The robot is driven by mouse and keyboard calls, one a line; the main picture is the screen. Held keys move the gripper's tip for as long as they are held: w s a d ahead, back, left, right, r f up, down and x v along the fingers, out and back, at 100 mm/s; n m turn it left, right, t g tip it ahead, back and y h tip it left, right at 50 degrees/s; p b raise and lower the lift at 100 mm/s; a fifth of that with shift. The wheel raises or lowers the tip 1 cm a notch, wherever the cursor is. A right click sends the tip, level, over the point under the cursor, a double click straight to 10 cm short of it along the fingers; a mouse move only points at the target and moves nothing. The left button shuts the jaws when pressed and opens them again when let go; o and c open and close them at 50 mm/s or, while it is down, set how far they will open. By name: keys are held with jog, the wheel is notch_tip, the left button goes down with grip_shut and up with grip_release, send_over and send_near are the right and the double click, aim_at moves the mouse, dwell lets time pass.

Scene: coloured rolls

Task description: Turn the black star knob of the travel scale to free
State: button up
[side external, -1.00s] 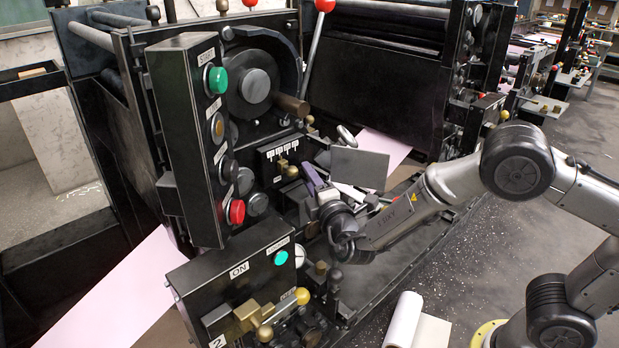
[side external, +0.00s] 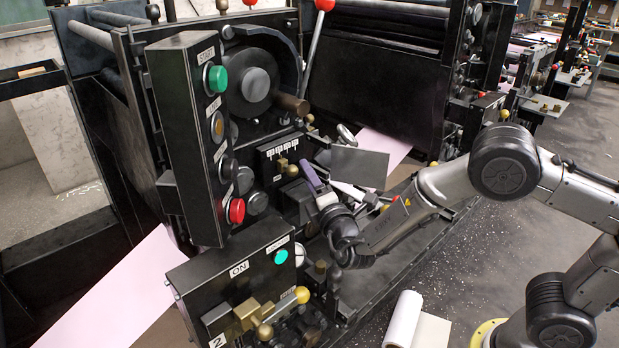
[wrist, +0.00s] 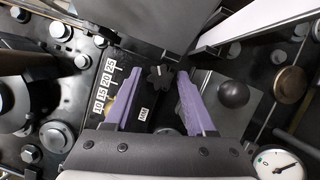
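The black star knob (wrist: 160,76) shows in the wrist view, just beyond and between my fingertips. It has a small pale mark on top. The travel scale (wrist: 106,88) with labels 10, 15, 20 and 25 lies left of it, partly behind my left finger. My gripper (wrist: 158,76) is open, its two purple fingers apart on either side of the knob in the picture. I cannot tell whether they touch it. In the side external view my gripper (side external: 314,180) is at the machine, and the knob cannot be made out there.
A black ball knob (wrist: 233,94) stands close right of my right finger. A white dial (wrist: 277,164) is at lower right. In the side external view, a grey plate (side external: 358,167) stands beside my gripper, and the ON box (side external: 228,285) is at lower left.

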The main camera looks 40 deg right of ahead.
jog(key=shift+o, duration=0.5)
jog(key=v, duration=1.3)
jog(key=shift+s, duration=0.4)
jog(key=shift+a, duration=0.15)
